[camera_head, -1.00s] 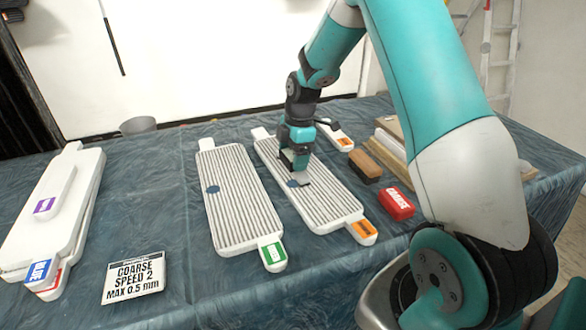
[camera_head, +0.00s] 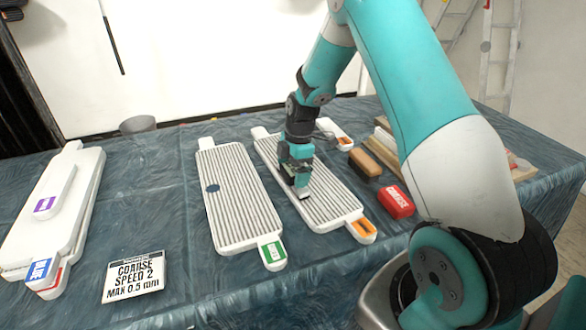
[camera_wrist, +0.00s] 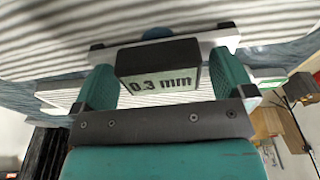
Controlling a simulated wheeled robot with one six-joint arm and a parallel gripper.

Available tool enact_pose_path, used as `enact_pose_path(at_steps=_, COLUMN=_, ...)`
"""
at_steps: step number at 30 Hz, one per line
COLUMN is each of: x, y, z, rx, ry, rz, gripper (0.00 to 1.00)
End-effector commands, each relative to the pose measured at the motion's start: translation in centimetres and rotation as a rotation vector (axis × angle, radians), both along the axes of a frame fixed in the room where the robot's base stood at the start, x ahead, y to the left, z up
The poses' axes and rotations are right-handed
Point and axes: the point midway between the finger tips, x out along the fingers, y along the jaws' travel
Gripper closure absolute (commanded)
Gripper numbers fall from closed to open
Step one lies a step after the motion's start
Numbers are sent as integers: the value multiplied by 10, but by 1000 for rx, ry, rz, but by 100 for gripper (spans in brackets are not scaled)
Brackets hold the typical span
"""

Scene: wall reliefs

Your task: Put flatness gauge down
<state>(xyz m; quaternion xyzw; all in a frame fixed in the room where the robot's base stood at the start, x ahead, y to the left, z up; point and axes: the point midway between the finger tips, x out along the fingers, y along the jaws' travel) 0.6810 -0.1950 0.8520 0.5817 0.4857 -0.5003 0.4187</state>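My gripper (camera_head: 298,180) is over the right ribbed white panel with the orange tag (camera_head: 325,215). In the wrist view its two teal fingers (camera_wrist: 163,85) are shut on the flatness gauge (camera_wrist: 160,72), a dark block on a pale bar with a display reading "0.3 mm". In the head view the gauge (camera_head: 303,194) shows as a small pale and dark end below the fingers, close to the ribs. I cannot tell whether it touches them. A blue spot (camera_wrist: 158,33) shows on the ribs just beyond the gauge in the wrist view; my gripper hides it in the head view.
A green-tagged ribbed panel (camera_head: 232,185) with a blue spot lies to the left. Stacked white pieces (camera_head: 70,215) lie far left. A "COARSE SPEED 2 MAX 0.5 mm" card (camera_head: 135,277) stands in front. A brown block (camera_head: 365,164) and red "COARSE" block (camera_head: 396,202) lie right.

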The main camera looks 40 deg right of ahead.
Motion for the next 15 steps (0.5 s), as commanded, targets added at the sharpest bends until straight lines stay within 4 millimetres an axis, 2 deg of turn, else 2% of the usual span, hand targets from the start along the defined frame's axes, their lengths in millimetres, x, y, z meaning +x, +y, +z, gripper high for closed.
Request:
enact_pose_path(at_steps=5, x=0, y=-1, z=7, rx=0, ry=-2, rz=0, gripper=0)
enact_pose_path(at_steps=7, x=1, y=-2, z=16, rx=-1, ry=-5, rz=-1, gripper=0)
enact_pose_path(at_steps=15, x=-1, y=-11, z=73, rx=-1, ry=-6, rz=-1, gripper=0)
